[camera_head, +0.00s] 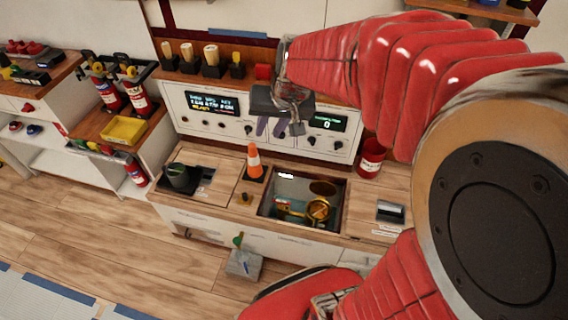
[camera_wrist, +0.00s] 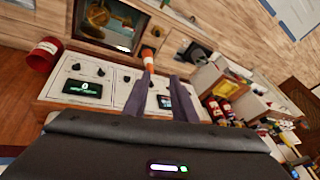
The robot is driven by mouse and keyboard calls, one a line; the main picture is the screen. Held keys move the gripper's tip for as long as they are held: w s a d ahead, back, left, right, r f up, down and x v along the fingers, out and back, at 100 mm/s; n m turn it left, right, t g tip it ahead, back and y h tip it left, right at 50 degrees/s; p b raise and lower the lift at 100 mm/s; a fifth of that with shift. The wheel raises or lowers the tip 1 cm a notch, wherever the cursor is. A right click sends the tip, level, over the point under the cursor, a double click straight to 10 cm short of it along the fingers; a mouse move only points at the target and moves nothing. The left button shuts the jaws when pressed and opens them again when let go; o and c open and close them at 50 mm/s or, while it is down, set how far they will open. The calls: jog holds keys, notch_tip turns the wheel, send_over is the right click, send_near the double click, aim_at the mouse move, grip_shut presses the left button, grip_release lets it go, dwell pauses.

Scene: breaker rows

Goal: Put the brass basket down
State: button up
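The brass basket (camera_head: 318,208) is a round gold-coloured piece inside a square recess (camera_head: 264,205) in the wooden counter. It also shows at the top of the wrist view (camera_wrist: 97,14). A darker brown round shape (camera_head: 322,187) lies just behind it, and I cannot tell whether the two are joined. My gripper (camera_head: 271,128) hangs above the counter, up and left of the recess, in front of the control panel. In the wrist view its two grey-purple fingers (camera_wrist: 160,80) stand apart with nothing held between them.
An orange cone (camera_head: 254,160) stands left of the recess. A dark cup (camera_head: 179,176) sits further left, and a red can (camera_head: 370,158) stands to the right. The control panel (camera_head: 285,138) rises behind. Fire extinguishers and a yellow tray (camera_head: 124,130) are on the left bench.

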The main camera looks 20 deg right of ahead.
jog(key=s+a+r+n, duration=0.1)
jog(key=s+r+n, duration=0.1)
jog(key=s, duration=0.6)
jog(key=s+a+r+n+t+h, duration=0.1)
jog(key=s+a+r, duration=0.1)
jog(key=s, duration=0.7)
jog(key=shift+r+n, duration=0.4)
jog(key=shift+r, duration=0.4)
jog(key=shift+a, duration=0.1)
jog(key=shift+c, duration=0.2)
